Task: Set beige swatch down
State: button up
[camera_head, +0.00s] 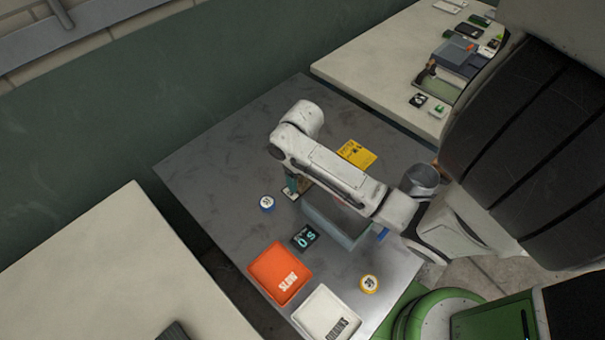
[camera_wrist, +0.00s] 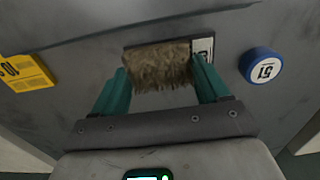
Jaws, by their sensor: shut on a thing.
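The beige swatch (camera_wrist: 158,66) is a shaggy tan pile on a dark backing, with a white printed label (camera_wrist: 203,46) at its right end in the wrist view. My gripper (camera_wrist: 161,78) has teal fingers and is shut on the swatch, one finger at each side. In the head view my gripper (camera_head: 291,186) points down over the grey metal table (camera_head: 215,165). A bit of the white label shows below it there, but my arm hides most of the swatch. I cannot tell if the swatch touches the table.
A blue round puck (camera_head: 267,203) is close to my gripper. A yellow card (camera_head: 356,154) lies behind my arm and a grey bin (camera_head: 350,231) stands beneath it. A timer (camera_head: 305,237), an orange tray (camera_head: 280,273), a white tray (camera_head: 326,314) and a yellow puck (camera_head: 369,284) are nearer.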

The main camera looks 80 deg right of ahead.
jog(key=o, duration=1)
jog(key=shift+f, duration=0.1)
